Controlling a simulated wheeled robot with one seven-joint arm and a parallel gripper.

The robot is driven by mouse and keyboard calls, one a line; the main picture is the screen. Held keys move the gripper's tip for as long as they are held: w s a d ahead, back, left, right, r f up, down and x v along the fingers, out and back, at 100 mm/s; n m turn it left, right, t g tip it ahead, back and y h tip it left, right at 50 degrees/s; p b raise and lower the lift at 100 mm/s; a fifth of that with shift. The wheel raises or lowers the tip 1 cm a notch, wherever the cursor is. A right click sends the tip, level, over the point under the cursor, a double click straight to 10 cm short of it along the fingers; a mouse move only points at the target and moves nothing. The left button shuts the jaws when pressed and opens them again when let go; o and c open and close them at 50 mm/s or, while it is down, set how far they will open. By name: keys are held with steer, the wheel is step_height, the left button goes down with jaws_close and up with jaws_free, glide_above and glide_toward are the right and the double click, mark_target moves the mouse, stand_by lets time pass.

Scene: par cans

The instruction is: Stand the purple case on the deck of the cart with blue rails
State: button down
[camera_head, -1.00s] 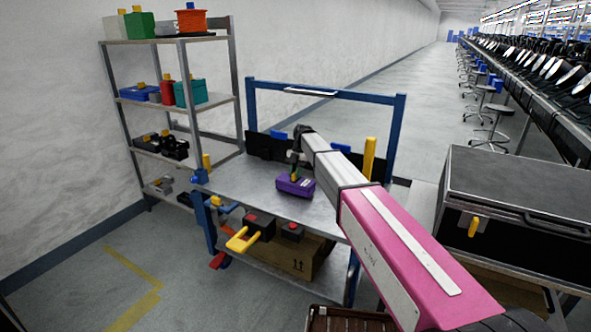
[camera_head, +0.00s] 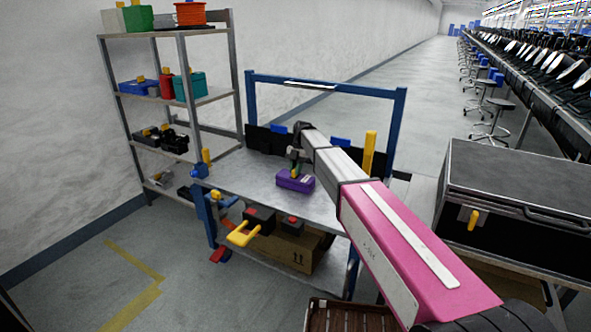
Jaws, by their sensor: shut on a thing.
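The purple case (camera_head: 293,183) is at the top deck (camera_head: 245,178) of the cart with blue rails (camera_head: 400,125), near the middle of that deck. It looks upright, and its base appears at or very close to the deck surface; I cannot tell whether it touches. My gripper (camera_head: 295,170) is above the case and shut on its top. My arm comes in from the lower right and hides the right part of the deck.
A grey shelf rack (camera_head: 187,100) with boxes stands at the left. Black equipment lines the deck's back edge. A cardboard box (camera_head: 290,252) is on the cart's lower level. A large black case (camera_head: 515,200) stands at the right. The deck's left part is clear.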

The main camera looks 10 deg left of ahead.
steer(key=shift+f, duration=0.1)
steer(key=c, duration=1)
jaws_free()
steer(key=shift+o, duration=0.2)
